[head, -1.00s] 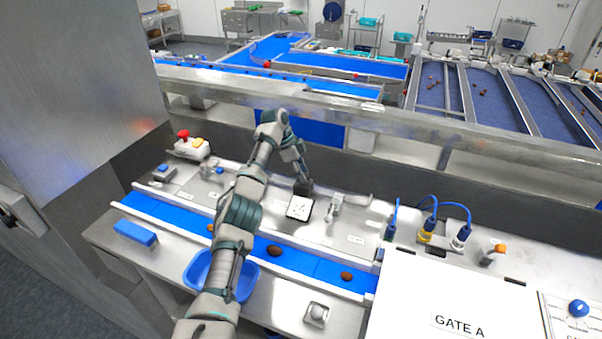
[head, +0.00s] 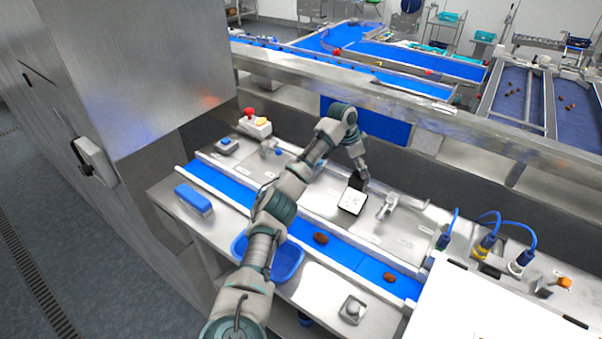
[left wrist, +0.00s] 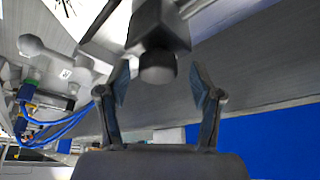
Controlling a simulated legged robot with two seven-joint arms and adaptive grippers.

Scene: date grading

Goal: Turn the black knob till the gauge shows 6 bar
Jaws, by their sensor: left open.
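The black knob (left wrist: 158,66) shows in the left wrist view as a short dark cylinder under a dark block. My left gripper (left wrist: 159,78) is open, with one fingertip on each side of the knob and a visible gap to each. In the head view my left gripper (head: 361,176) reaches down behind the gauge (head: 352,202), a white square face with dark marks. Its reading is too small to tell. Part of the gauge's white face also shows at the top of the left wrist view. The knob is hidden in the head view. My right gripper is not in view.
A metal lever fitting (head: 386,207) stands just right of the gauge. Blue cables and plugs (head: 487,243) are further right. A blue belt (head: 340,247) with brown dates runs in front, beside a blue tub (head: 287,262). A red emergency button (head: 249,113) stands at the back left.

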